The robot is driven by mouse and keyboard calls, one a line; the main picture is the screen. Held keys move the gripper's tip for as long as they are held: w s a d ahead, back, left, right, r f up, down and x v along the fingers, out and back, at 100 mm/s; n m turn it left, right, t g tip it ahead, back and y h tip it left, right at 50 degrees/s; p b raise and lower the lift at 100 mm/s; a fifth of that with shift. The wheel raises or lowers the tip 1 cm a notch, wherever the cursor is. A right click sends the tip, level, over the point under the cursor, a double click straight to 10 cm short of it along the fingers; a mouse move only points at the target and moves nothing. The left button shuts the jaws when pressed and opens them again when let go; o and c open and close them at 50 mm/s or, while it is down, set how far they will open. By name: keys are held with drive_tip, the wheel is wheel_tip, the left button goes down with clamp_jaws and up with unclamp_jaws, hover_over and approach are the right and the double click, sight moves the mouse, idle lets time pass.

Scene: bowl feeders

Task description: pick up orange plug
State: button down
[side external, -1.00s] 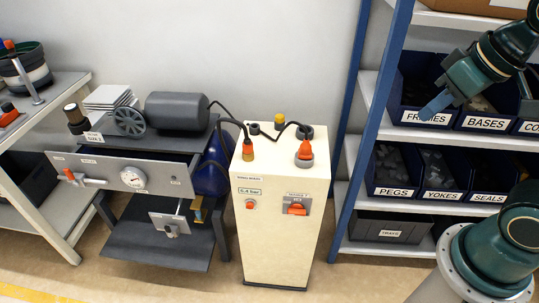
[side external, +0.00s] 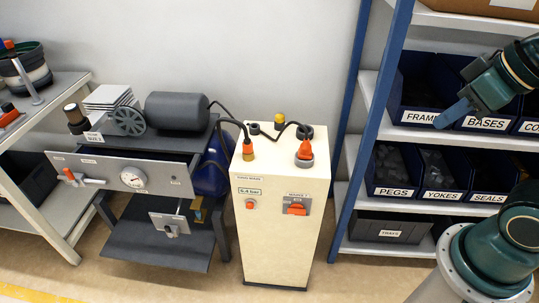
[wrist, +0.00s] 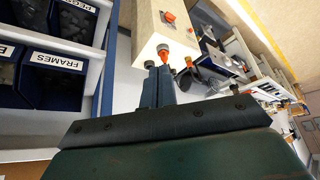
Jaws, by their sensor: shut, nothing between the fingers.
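Two orange plugs stand on top of the cream cabinet in the side view. The left plug (side external: 248,148) sits on a yellowish fitting, with a black hose at its top. The right plug (side external: 304,149) sits in a grey ring, with a black hose at its top. In the wrist view, one orange plug (wrist: 163,53) shows just beyond my fingertips and another (wrist: 188,62) to its right. My gripper (side external: 444,118) is shut and empty, in front of the shelf bins, well right of the cabinet. Its closed fingers also show in the wrist view (wrist: 159,72).
The cream cabinet (side external: 275,225) has a blue shelf post (side external: 372,130) to its right. Labelled bins, such as the BASES bin (side external: 485,123), fill the shelves. A grey bench with a pressure gauge (side external: 134,177) and a dark cylinder (side external: 176,110) stands left of the cabinet.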

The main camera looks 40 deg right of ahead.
idle(0.4)
drive_tip(key=c, duration=0.9)
unclamp_jaws()
drive_tip(key=shift+c, duration=0.2)
drive_tip(key=w+m+g, duration=0.3)
drive_tip(key=w+m, duration=0.6)
drive_tip(key=w, duration=0.8)
drive_tip(key=w+d+f+m+g, duration=0.1)
drive_tip(key=w+f+m+g, duration=0.1)
drive_tip(key=w+f+m, duration=0.7)
drive_tip(key=w+f, duration=0.4)
drive_tip(key=w, duration=0.1)
drive_tip(key=shift+w+d+f+g, duration=0.2)
drive_tip(key=shift+w+d+g, duration=0.05)
drive_tip(key=shift+d+g, duration=0.05)
